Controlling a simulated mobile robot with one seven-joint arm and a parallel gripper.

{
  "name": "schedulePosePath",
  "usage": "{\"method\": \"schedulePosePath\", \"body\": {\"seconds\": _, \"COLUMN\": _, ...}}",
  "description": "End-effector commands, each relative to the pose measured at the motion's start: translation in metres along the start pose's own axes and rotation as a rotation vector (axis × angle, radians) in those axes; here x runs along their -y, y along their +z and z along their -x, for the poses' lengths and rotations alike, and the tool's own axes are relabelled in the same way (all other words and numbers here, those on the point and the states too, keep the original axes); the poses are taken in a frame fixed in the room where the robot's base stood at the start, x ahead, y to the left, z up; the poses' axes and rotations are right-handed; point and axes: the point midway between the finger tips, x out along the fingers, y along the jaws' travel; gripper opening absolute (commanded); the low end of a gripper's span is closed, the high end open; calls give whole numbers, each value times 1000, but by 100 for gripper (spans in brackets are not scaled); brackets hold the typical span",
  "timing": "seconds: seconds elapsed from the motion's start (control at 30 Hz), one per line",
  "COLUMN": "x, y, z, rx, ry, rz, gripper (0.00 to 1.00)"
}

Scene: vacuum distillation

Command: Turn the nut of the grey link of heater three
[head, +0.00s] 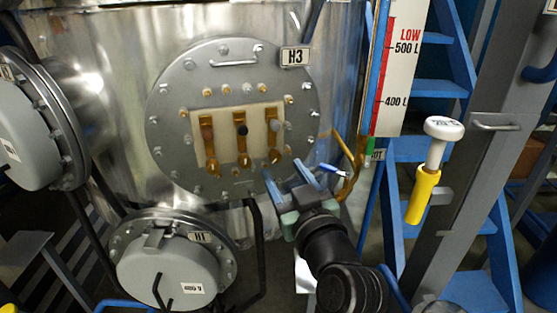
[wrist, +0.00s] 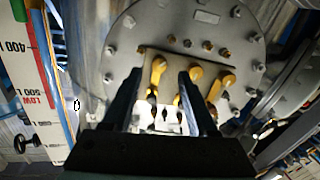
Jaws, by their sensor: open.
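Heater three is the round grey flange (head: 168,90) with the H3 label (head: 295,57). A pale terminal board (head: 224,108) on it carries three brass links with brown, black and grey tops. The grey link (head: 275,143) is the rightmost in the head view. In the upside-down wrist view a brass link (wrist: 157,72) shows at the left, between my fingers; its nut cannot be told clearly. My gripper (head: 285,175) is open and empty, below and right of the board, with its blue fingers pointing up toward it. In the wrist view the gripper's fingers (wrist: 159,80) straddle part of the board.
Bolts ring the flange. The H1 heater cover (head: 168,272) bulges out below, and another cover (head: 30,140) is at the left. A yellow cable (head: 349,165) hangs right of the flange. A level gauge (head: 398,75), blue ladder (head: 440,90) and yellow-handled lever (head: 423,195) stand right.

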Motion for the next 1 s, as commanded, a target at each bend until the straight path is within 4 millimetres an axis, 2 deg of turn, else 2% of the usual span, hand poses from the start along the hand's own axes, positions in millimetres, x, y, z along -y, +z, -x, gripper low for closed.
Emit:
{"method": "schedulePosePath", "body": {"seconds": 0.1, "x": 1, "y": -1, "z": -21, "rx": 0, "ry": -2, "rz": 1, "gripper": 58}}
{"method": "schedulePosePath", "body": {"seconds": 0.3, "x": 1, "y": 0, "z": -41, "rx": -1, "ry": -1, "rz": 0, "gripper": 58}}
{"method": "schedulePosePath", "body": {"seconds": 0.7, "x": 0, "y": 0, "z": -46, "rx": 0, "ry": 0, "rz": 0, "gripper": 58}}
{"method": "schedulePosePath", "body": {"seconds": 1.0, "x": 0, "y": 0, "z": -46, "rx": 0, "ry": 0, "rz": 0, "gripper": 4}}
